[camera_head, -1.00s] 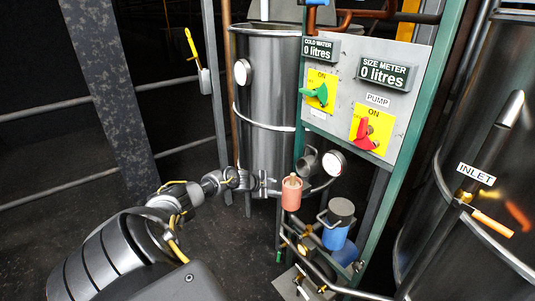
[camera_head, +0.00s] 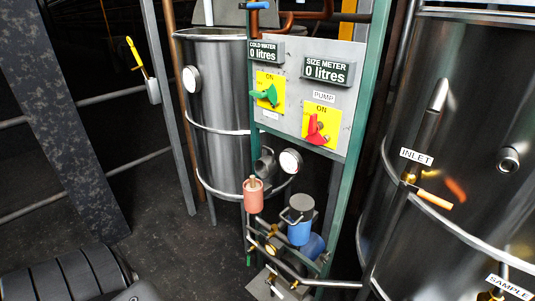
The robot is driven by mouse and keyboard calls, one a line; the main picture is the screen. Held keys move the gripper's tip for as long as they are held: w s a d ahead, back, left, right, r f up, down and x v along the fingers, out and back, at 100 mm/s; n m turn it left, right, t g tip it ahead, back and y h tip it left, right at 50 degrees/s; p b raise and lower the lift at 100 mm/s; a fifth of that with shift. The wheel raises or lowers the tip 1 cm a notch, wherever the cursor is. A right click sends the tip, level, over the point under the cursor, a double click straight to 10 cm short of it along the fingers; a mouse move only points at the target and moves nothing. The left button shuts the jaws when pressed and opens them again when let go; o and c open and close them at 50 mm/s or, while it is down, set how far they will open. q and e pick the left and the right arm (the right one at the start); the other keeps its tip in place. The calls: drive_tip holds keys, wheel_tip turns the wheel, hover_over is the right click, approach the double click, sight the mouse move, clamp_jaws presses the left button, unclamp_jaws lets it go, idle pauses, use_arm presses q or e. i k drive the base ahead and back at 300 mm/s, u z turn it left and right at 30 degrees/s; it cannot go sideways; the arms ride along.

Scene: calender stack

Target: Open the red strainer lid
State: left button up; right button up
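The red strainer (camera_head: 253,198) is a small pinkish-red cylinder low on the left of the green frame. Its lid (camera_head: 253,184) shows a small knob on top and appears to be on the strainer. A black segment of my arm shows at the lower left, well apart from the strainer. Neither of my grippers is in view.
A blue canister (camera_head: 299,232) with a dark handled lid stands right of the red strainer. Pipes and brass fittings lie below. A steel tank (camera_head: 215,90) stands behind. A larger tank (camera_head: 470,120) is at right. The floor (camera_head: 165,235) at left is open.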

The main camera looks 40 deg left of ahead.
sight(266, 162)
drive_tip(key=k, duration=1.25)
drive_tip(key=z, duration=0.75)
drive_tip(key=i, duration=1)
drive_tip(key=u, duration=0.5)
drive_tip(key=i, duration=0.55)
drive_tip(key=u, duration=0.7)
